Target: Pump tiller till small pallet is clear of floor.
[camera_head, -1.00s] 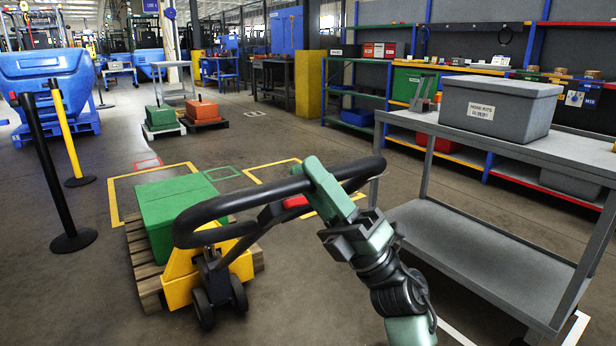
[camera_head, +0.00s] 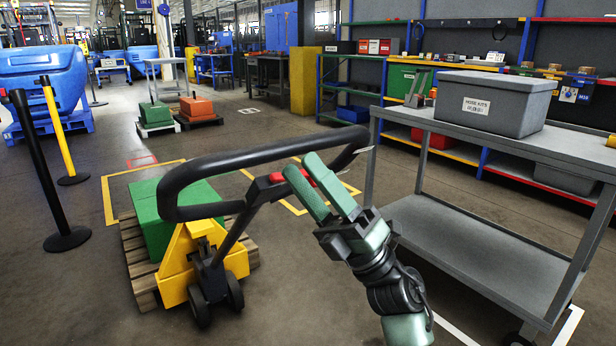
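The yellow pallet truck (camera_head: 176,272) stands at the wooden small pallet (camera_head: 141,283), which carries a green block (camera_head: 150,205). I cannot see any clear gap between pallet and floor. The truck's black tiller (camera_head: 167,180) rises toward me at a slant and ends in a wide loop with a red lever (camera_head: 277,177). My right gripper (camera_head: 306,166) is at the right part of the loop. Its two green fingers show apart and overlap the bar; whether they clasp it is unclear. My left gripper is not in view.
A grey cart (camera_head: 460,262) with a grey bin (camera_head: 492,100) stands close on the right. Black and yellow posts (camera_head: 46,190) stand on the left. Yellow floor lines (camera_head: 107,200) surround the pallet area. Open floor lies behind it.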

